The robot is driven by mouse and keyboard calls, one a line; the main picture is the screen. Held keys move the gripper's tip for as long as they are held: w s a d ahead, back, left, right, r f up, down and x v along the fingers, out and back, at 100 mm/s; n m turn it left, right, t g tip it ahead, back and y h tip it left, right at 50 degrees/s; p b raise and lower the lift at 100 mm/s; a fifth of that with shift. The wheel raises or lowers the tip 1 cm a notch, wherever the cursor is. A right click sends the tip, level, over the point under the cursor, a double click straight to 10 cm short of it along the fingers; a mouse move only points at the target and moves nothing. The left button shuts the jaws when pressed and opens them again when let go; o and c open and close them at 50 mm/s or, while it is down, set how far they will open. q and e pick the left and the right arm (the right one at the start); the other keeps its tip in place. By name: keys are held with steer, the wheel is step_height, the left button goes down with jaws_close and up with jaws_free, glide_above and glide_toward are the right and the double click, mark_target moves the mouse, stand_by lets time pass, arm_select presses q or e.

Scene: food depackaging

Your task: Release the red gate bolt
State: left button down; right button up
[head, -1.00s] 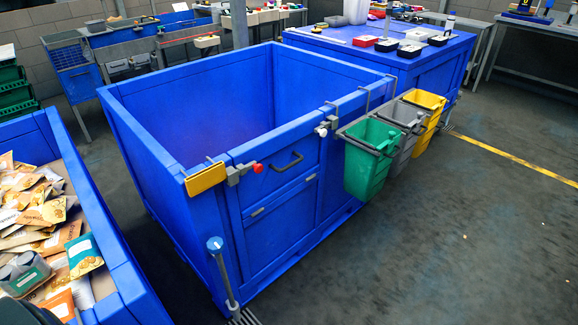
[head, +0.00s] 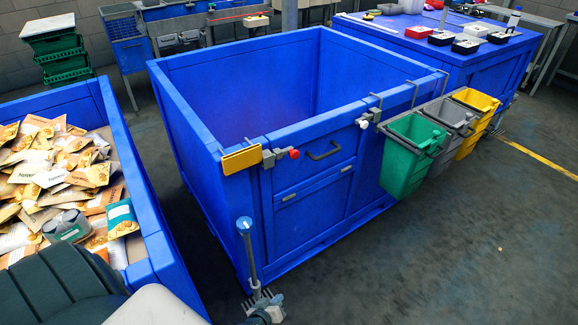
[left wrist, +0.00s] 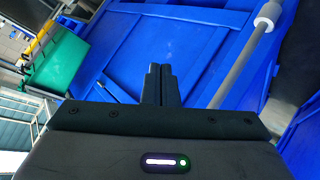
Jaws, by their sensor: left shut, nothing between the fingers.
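The red gate bolt (head: 293,154) is a small red knob on a grey bracket (head: 269,158) at the upper left front of the blue crate's gate (head: 312,190). A dark handle (head: 323,152) is beside it, and a white-knobbed bolt (head: 364,123) is at the gate's other side. My left gripper (left wrist: 160,70) shows in the left wrist view with its dark fingers together and empty. It points towards blue panels, apart from the bolt. The red knob cannot be made out in that view. My left arm fills the lower left of the head view; its fingertips are not clear there.
A yellow plate (head: 241,160) hangs left of the bolt. Green (head: 405,160), grey and yellow bins hang at the right. A crate of packets (head: 135,180) is at left. Right floor is clear.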

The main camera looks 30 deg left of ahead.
arm_select(q)
steer(key=w+a+r+n+t+y, duration=0.15)
steer(key=w+r+n+y, duration=0.35)
steer(key=r, duration=0.7)
steer(key=w+a+r+n+t+y, duration=0.1)
steer(key=w+a+r+n, duration=0.2)
steer(key=r+n, duration=0.65)
steer(key=w+a+r+n+t+y, duration=0.2)
steer(key=w+r+n+y, duration=0.15)
steer(key=r, duration=1.05)
steer(key=p, duration=0.2)
glide_toward(289, 152)
steer(key=a, duration=0.3)
steer(key=w, duration=0.3)
steer(key=shift+w+d+r+m, duration=0.2)
steer(key=shift+d+r+m, duration=0.1)
steer(key=shift+d, duration=0.1)
steer(key=shift+w, duration=0.1)
